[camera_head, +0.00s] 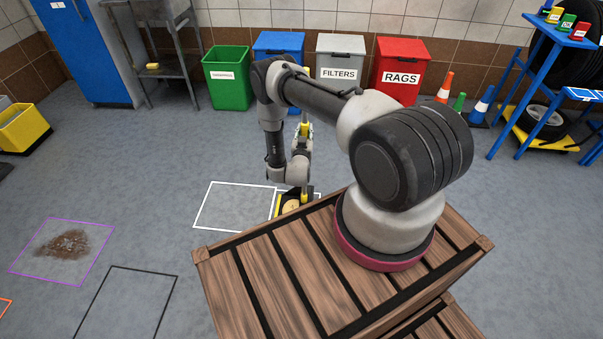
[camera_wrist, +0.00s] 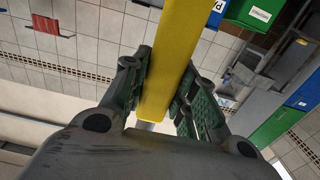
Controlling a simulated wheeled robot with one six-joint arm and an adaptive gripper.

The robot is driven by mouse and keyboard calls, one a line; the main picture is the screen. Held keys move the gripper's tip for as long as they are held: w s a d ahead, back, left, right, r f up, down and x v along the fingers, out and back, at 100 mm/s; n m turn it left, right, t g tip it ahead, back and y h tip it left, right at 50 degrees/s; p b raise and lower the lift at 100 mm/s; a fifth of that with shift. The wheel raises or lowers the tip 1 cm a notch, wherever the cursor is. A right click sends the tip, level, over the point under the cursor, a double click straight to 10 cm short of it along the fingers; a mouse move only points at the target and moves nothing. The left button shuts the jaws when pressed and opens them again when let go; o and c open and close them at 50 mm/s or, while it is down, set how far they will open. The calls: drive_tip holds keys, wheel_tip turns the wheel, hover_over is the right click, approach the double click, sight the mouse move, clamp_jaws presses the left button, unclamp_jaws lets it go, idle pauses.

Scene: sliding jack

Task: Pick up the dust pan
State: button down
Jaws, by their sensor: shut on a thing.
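A long yellow handle, which appears to be the dust pan's (camera_wrist: 175,45), runs between my gripper's fingers (camera_wrist: 168,78) in the wrist view. My gripper is shut on it, with one finger on each side. In the head view my gripper (camera_head: 303,135) is low in front of the bins, beside the handle. A dark and yellow piece with a tan round patch (camera_head: 291,206), perhaps the pan, shows below it at the right side of a white floor outline. My own wooden-topped base partly hides that piece, and I cannot tell whether it touches the floor.
Green (camera_head: 226,78), blue (camera_head: 279,43), grey FILTERS (camera_head: 341,60) and red RAGS (camera_head: 400,68) bins line the back wall. Cones (camera_head: 445,88) and a blue rack (camera_head: 541,70) stand right. A brown dirt patch (camera_head: 65,244) lies left in a purple outline. The left floor is mostly clear.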

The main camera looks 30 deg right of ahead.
sight(305, 123)
wheel_tip(305, 123, up, 10)
drive_tip(key=shift+r, duration=0.1)
idle(0.4)
drive_tip(key=c, duration=1.9)
unclamp_jaws()
clamp_jaws()
